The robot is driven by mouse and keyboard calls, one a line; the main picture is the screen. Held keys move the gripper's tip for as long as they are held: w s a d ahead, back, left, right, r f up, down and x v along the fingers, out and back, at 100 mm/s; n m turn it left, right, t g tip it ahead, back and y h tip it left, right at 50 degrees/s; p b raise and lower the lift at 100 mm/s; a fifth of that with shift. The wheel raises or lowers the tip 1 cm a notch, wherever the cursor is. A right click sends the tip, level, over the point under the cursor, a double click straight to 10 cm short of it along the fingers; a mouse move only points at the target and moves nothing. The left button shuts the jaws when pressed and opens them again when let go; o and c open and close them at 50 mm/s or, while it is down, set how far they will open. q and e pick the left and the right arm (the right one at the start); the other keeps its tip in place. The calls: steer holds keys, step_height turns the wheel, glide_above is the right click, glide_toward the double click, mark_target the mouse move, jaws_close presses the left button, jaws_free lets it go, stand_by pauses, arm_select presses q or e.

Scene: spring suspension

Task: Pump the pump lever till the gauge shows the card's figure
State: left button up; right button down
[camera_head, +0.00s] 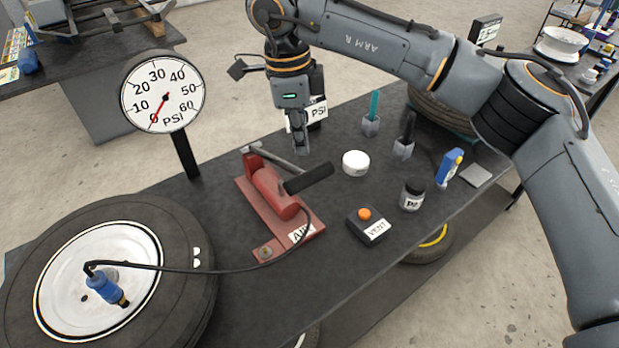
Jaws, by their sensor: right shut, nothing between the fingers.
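The red pump (276,200), labelled AIR, stands on the dark bench. Its lever has a thick black grip (309,178) at the right end. The round gauge (163,93) on a black post reads in PSI, and its red needle points at about 0. A white card (319,108) stands behind my right gripper, which hides its figure; only "PSI" is readable. My right gripper (300,150) points down just above and behind the lever's grip, shut and empty, apart from the grip as far as I can tell. My left gripper is out of view.
A hose runs from the pump to a blue chuck (103,288) on the tyre (180,240) at left. A vent box with an orange button (367,226), a white tub (355,163), a dark jar (412,194) and tool holders crowd the bench right of the pump.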

mark_target(303, 173)
steer(key=shift+d+f+b, duration=0.2)
steer(key=shift+f+b, duration=0.55)
steer(key=shift+f, duration=0.75)
steer(key=shift+d+f+b, duration=0.15)
steer(key=shift+f+b, duration=0.6)
steer(key=shift+f, duration=0.7)
step_height(303, 173, down, 5)
steer(key=b, duration=0.3)
steer(key=shift+r+b, duration=0.2)
steer(key=shift+b, duration=0.1)
steer(key=shift+r, duration=0.1)
steer(key=shift+a, duration=0.1)
